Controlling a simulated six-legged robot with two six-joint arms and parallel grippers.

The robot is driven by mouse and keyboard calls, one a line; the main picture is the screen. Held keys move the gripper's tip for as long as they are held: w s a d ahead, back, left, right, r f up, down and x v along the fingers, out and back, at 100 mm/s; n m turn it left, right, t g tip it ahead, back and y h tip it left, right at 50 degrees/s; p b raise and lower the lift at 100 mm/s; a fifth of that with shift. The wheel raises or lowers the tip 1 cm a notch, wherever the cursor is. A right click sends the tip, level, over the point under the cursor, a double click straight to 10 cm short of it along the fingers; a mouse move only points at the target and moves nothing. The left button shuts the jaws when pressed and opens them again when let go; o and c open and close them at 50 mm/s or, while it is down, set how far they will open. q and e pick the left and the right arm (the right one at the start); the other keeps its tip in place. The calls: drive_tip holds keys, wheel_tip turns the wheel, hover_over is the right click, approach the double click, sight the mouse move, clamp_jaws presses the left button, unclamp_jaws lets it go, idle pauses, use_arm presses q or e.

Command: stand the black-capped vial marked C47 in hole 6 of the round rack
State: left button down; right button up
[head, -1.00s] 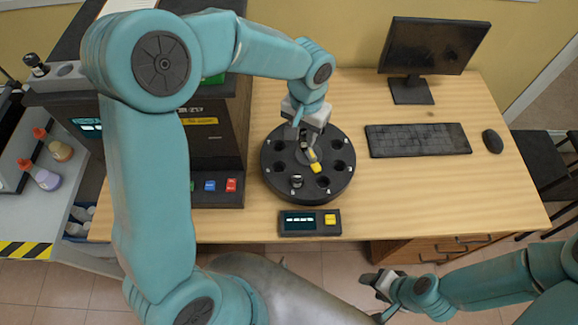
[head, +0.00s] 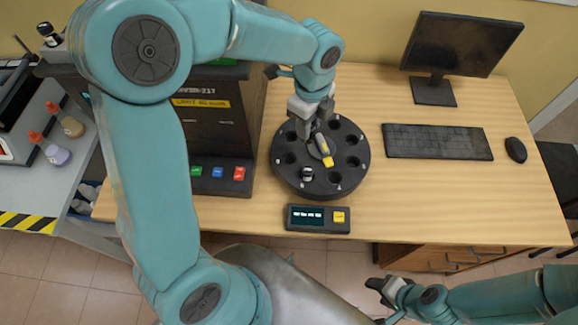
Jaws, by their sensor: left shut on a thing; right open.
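The round rack (head: 352,180) is a black disc on the table, with several holes around its rim and small white number marks. A black-and-pale capped vial (head: 307,174) stands in a front hole, near the mark that looks like 5. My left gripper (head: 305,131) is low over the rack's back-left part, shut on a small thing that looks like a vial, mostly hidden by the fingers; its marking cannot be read. A grey bar with a yellow end (head: 325,153) lies at the rack's middle. My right gripper (head: 376,284) is open and empty, in front of the table.
A small display box (head: 318,219) with a yellow button lies in front of the rack. A keyboard (head: 437,142), mouse (head: 515,149) and monitor (head: 460,45) are at right. Table between rack and keyboard is clear.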

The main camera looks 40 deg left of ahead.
use_arm(q)
drive_tip(key=a+f+m+b, duration=0.1)
drive_tip(key=f+b, duration=0.2)
drive_tip(key=f, duration=0.1)
drive_tip(key=a+f+m+b, duration=0.1)
drive_tip(key=a+f+b, duration=0.1)
drive_tip(key=f, duration=0.3)
drive_tip(key=a+f+m+b, duration=0.1)
drive_tip(key=f+m+b, duration=0.1)
drive_tip(key=f+b, duration=0.2)
drive_tip(key=shift+s+a+f, duration=0.15)
drive_tip(key=shift+f, duration=0.25)
drive_tip(key=shift+s+a+f, duration=0.15)
drive_tip(key=shift+f, duration=0.2)
drive_tip(key=shift+s, duration=0.1)
drive_tip(key=shift+f, duration=0.1)
drive_tip(key=c, duration=0.8)
unclamp_jaws()
drive_tip(key=shift+c, duration=0.2)
